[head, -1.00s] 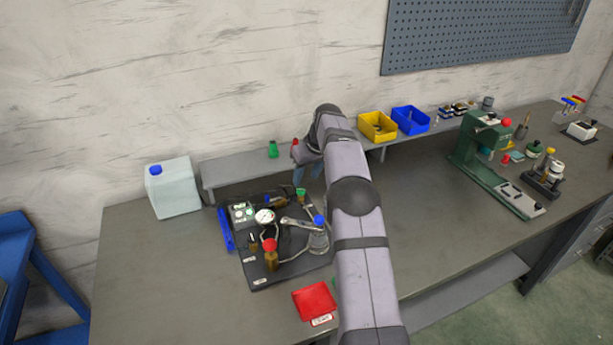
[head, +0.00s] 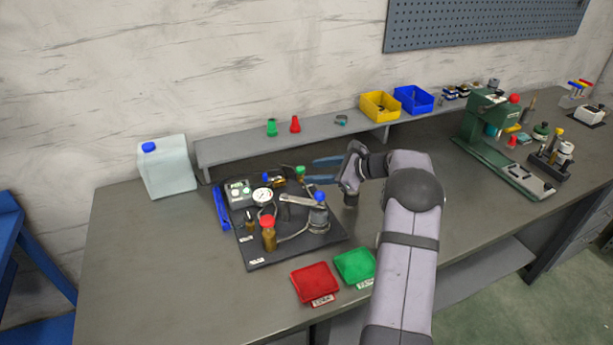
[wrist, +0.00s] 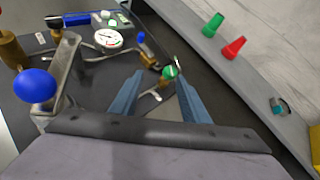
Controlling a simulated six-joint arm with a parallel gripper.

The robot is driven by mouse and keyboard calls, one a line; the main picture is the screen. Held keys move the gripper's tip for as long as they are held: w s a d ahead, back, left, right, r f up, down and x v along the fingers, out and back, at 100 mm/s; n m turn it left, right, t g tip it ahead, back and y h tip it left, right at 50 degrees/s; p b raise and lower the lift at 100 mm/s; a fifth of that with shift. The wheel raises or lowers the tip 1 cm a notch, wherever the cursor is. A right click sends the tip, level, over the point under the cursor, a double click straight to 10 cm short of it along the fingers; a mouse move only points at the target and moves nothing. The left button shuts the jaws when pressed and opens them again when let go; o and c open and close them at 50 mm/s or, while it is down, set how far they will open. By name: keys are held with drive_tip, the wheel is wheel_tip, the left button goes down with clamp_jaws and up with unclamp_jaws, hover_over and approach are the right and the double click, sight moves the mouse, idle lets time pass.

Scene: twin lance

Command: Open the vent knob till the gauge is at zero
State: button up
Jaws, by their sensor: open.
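The black board (head: 289,247) on the bench carries a round white gauge (head: 262,195). The gauge (wrist: 108,39) also shows in the wrist view, its needle too small to read surely. A green knob (head: 300,170) stands at the board's back right; no label on it is readable. In the wrist view this green knob (wrist: 170,72) lies ahead, between the lines of my two fingers. My gripper (head: 314,171) is open and empty, its fingers pointing left at the green knob. Contact cannot be told.
A lever with a blue ball (wrist: 38,86) stands close left of my fingers. A red-topped brass cylinder (head: 268,238) and a small blue knob (head: 266,177) share the board. A shelf (head: 240,150) with green and red cones runs behind.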

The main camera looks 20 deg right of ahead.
sight(302, 168)
drive_tip(key=shift+w+a+f+m+t+p, duration=0.25)
drive_tip(key=shift+w+f+m, duration=0.2)
drive_tip(key=shift+w+m, duration=0.4)
drive_tip(key=shift+w+a+f+m+t+p, duration=0.25)
drive_tip(key=shift+w+f+m, duration=0.25)
drive_tip(key=shift+w, duration=0.5)
drive_tip(key=shift+w+a+f+m+t+p, duration=0.2)
drive_tip(key=shift+w+f+m+t+p, duration=0.15)
drive_tip(key=shift+w+m, duration=0.5)
drive_tip(key=shift+w, duration=0.1)
drive_tip(key=c, duration=1.1)
